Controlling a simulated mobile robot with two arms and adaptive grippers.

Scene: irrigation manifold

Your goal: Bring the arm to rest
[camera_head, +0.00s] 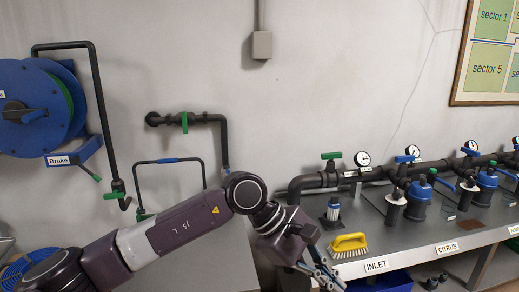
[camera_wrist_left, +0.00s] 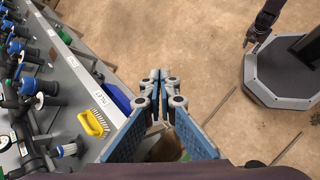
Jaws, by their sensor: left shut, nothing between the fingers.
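My left arm comes in from the left in the head view and reaches across to the front edge of the grey bench (camera_head: 420,251). My left gripper (camera_head: 325,274) points down just off that edge, left of the INLET label, and touches nothing I can see. In the left wrist view my left gripper (camera_wrist_left: 160,76) is shut, its fingertips together and empty over the brown floor. My right gripper (camera_wrist_left: 246,40) shows small at the upper right of that view, hanging over the floor; its fingers are too small to read.
A yellow brush (camera_head: 348,244) and a small blue-and-black filter (camera_head: 333,211) stand on the bench near the gripper. Pipes with a green valve handle (camera_head: 331,156), gauges and blue filters line the bench. A blue bin (camera_head: 385,284) sits below. A hose reel (camera_head: 35,108) hangs at left.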

